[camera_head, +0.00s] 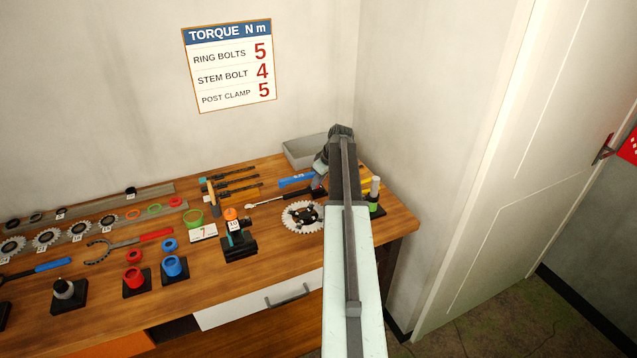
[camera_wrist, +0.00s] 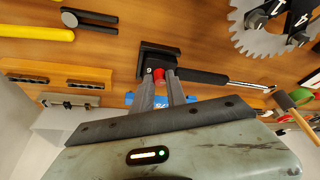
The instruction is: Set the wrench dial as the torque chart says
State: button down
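The torque chart (camera_head: 230,66) hangs on the wall and reads ring bolts 5, stem bolt 4, post clamp 5. The wrench (camera_head: 297,193) lies at the back right of the bench, its black handle (camera_wrist: 200,77) and silver shaft in the wrist view. At its handle end is a red dial (camera_wrist: 158,76) at a black block (camera_wrist: 160,54). A small white digit beside the dial is too small to read surely. My gripper (camera_wrist: 159,78) points at the dial, one fingertip on each side of the red. Whether the fingers touch it cannot be told.
A toothed chainring (camera_head: 302,217) lies in front of the wrench. A blue tool (camera_head: 296,178) lies just behind it. A grey tray (camera_head: 305,150) stands at the back corner. A yellow-handled tool (camera_wrist: 35,33) lies nearby. The bench's left side is crowded with parts.

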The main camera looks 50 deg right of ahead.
jog(key=shift+a+m, duration=0.1)
jog(key=shift+m, duration=0.2)
jog(key=m+h, duration=0.1)
jog(key=m, duration=0.2)
jog(key=shift+a+m+h, duration=0.15)
jog(key=shift+m+h, duration=0.25)
jog(key=m+h, duration=0.1)
jog(key=m, duration=0.1)
jog(key=m+g, duration=0.1)
jog(key=m, duration=0.2)
jog(key=shift+w+a+h, duration=0.1)
jog(key=shift+w+h, duration=0.05)
jog(key=shift+h, duration=0.25)
jog(key=m+g, duration=0.1)
jog(key=m, duration=0.2)
jog(key=m+g+h, duration=0.1)
jog(key=m, duration=0.1)
jog(key=shift+w+a+m, duration=0.1)
jog(key=shift+w+m, duration=0.1)
jog(key=shift+m, duration=0.2)
jog(key=shift+w+m+g, duration=0.1)
jog(key=shift+m+g, duration=0.9)
jog(key=shift+m, duration=1.3)
jog(key=c, duration=1.3)
grip_release()
